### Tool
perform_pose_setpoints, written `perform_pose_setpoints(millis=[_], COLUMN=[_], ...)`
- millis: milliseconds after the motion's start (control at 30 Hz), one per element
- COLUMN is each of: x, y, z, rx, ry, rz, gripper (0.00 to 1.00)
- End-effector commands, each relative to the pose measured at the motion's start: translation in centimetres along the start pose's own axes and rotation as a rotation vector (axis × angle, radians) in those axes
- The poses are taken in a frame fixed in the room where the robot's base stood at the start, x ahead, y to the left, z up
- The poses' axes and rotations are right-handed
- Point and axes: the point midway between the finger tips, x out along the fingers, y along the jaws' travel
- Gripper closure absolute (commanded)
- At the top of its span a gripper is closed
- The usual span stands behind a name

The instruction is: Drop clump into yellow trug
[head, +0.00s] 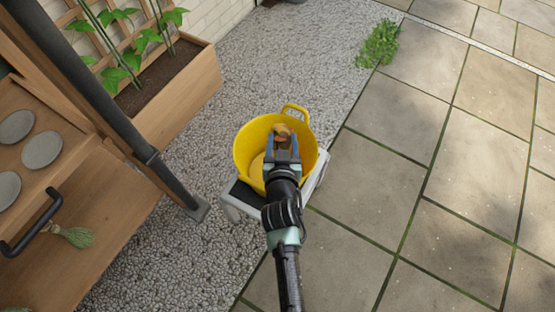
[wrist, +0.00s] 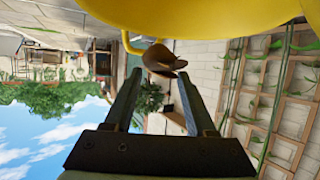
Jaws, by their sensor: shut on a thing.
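The yellow trug (head: 243,150) stands upright on a small pale stand with a dark top (head: 233,205). It has a loop handle on its far rim. My gripper (head: 283,143) reaches over the trug's near side and is shut on a brown clump (head: 284,130). The clump appears over the trug's opening; its height relative to the rim is hard to tell. In the wrist view, the clump (wrist: 162,57) sits between the fingertips, and the yellow trug (wrist: 190,14) fills the top of the picture. My arm hides part of the trug's near rim.
A wooden planter (head: 180,95) with climbing plants stands at the upper left. Wooden shelves with grey discs (head: 42,150) and a small brush (head: 75,236) are at the left, beside a dark post (head: 100,95). A green tuft (head: 379,45) grows at the gravel's edge. Paving at right is clear.

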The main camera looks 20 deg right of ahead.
Motion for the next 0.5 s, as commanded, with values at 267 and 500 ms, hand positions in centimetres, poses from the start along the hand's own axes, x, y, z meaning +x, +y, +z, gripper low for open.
perform_pose_setpoints(millis=[267,500], x=[-0.03,-0.03], y=[0.0,0.01], z=[-0.11,-0.09], rx=[0.0,0.0], ry=[0.001,0.0], rz=[0.0,0.0], gripper=[0.15,0.09])
